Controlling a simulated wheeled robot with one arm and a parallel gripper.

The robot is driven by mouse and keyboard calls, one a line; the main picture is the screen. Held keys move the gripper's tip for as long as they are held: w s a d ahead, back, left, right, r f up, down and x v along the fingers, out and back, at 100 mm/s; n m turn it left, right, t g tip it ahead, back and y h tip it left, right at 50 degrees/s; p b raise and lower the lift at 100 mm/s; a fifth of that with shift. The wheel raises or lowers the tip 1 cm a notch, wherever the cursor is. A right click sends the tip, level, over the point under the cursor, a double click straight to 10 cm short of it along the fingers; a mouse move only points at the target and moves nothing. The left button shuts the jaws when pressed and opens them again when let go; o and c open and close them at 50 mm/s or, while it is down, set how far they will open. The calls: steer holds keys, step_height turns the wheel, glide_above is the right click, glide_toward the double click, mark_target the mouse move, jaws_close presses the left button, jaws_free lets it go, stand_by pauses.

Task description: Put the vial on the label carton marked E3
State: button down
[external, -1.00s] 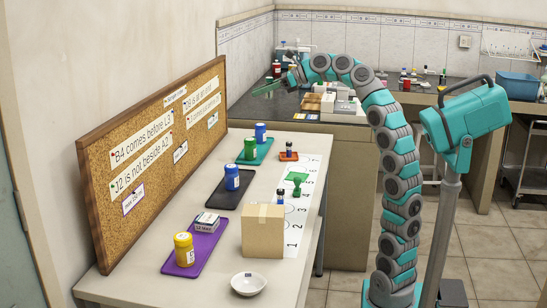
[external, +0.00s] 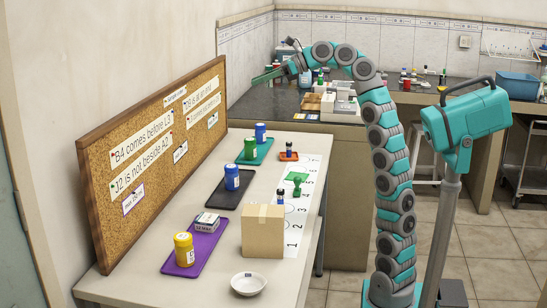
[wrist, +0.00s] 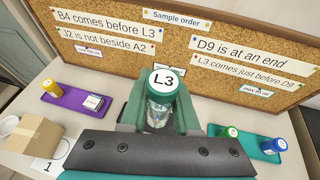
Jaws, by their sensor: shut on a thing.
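My gripper (wrist: 160,110) is shut on a clear vial (wrist: 157,116) with a green-rimmed cap marked L3, held upright between the teal fingers. In the external view my gripper (external: 266,76) is at the far left end of the arm, high over the far part of the scene; the vial cannot be made out there. A small grey-white carton (external: 206,219) lies on the purple tray beside a yellow jar; it also shows in the wrist view (wrist: 93,102). Its marking is too small to read, so I cannot tell whether it is E3.
A cardboard box (external: 263,232) and white bowl (external: 248,284) stand near the table's front. Purple (external: 190,256), black (external: 222,200) and teal (external: 262,153) trays line the corkboard (external: 150,160). A numbered strip (external: 294,228) holds a vial (external: 280,196) and green piece (external: 297,178).

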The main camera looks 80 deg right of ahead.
steer(key=s+a+n+g+y, duration=0.2)
steer(key=s+a+n+y, duration=0.1)
steer(key=s+a, duration=0.55)
steer(key=s+a+n+g+y, duration=0.1)
steer(key=s+a+n+y, duration=0.3)
steer(key=a, duration=0.8)
steer(key=s+a+n+g+y, duration=0.1)
steer(key=s+a+g, duration=0.1)
steer(key=s+a, duration=0.75)
steer(key=b, duration=0.1)
glide_above(255, 214)
step_height(255, 214, down, 20)
steer(key=shift+d+r, duration=0.15)
steer(key=shift+r, duration=0.05)
steer(key=shift+f+b, duration=0.35)
steer(key=shift+f, duration=1.4)
steer(key=shift+f, duration=0.1)
steer(key=c, duration=0.6)
jaws_free()
steer(key=shift+f, duration=0.1)
steer(key=shift+c, duration=0.2)
